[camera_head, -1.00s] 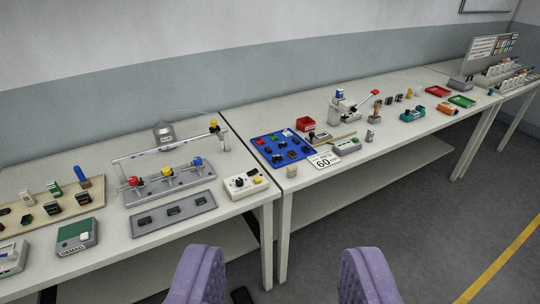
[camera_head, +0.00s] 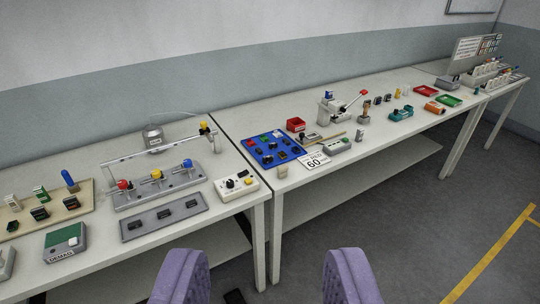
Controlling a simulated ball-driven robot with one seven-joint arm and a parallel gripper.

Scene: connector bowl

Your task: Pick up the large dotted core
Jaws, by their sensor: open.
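My gripper (camera_head: 266,262) shows as two purple padded fingers at the bottom of the view. They are wide apart with nothing between them. They are in front of the benches, apart from everything on them. I cannot pick out a large dotted core; the parts on the benches are too small to tell. Small dark parts sit on a blue board (camera_head: 262,161) on the right bench, and several on a grey plate (camera_head: 136,226) and a beige board (camera_head: 84,204) on the left bench.
Two white benches (camera_head: 300,200) run along the wall. A grey fixture (camera_head: 199,178) with coloured knobs, a control box (camera_head: 236,186) and a green-topped box (camera_head: 64,242) stand on the left one. A sign reading 60 (camera_head: 314,161) and trays are on the right. The floor at right is clear.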

